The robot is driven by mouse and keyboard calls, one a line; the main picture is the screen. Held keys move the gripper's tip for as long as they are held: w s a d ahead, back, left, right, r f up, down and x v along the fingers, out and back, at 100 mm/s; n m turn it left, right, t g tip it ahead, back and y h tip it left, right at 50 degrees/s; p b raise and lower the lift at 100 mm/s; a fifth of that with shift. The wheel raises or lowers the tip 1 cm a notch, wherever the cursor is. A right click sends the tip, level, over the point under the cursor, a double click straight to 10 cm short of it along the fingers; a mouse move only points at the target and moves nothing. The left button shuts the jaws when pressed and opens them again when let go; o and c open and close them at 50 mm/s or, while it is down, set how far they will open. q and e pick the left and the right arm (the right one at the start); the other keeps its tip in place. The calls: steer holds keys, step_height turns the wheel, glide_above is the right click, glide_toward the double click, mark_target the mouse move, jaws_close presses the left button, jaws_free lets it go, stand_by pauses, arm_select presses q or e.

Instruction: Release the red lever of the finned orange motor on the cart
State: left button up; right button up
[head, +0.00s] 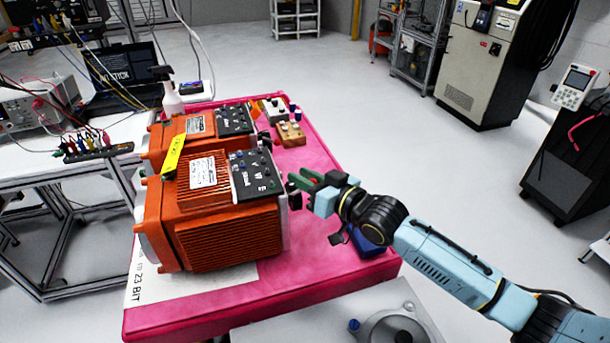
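The finned orange motor (228,232) lies on the pink-topped cart (330,170), near its front left. It has a dark panel with several connectors and a white label on top. A second orange motor (175,130) stands behind it. I cannot make out the red lever; it may be hidden on the motor's right end or behind my gripper. My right gripper (304,179) has green fingers that point left at the motor's right end, by a small black part (294,197). The fingertips look apart with nothing visible between them; contact cannot be told. My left gripper is out of view.
Small parts (290,133) and a spray bottle (170,95) stand at the cart's back. A blue box (368,246) sits below my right wrist. A bench with instruments (40,105) is at left. The floor at right is clear up to the cabinets.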

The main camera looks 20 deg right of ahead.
steer(key=o, duration=0.3)
steer(key=shift+f, duration=0.1)
steer(key=shift+o, duration=0.2)
steer(key=v, duration=1.3)
steer(key=shift+s+d, duration=0.15)
steer(key=shift+s, duration=0.05)
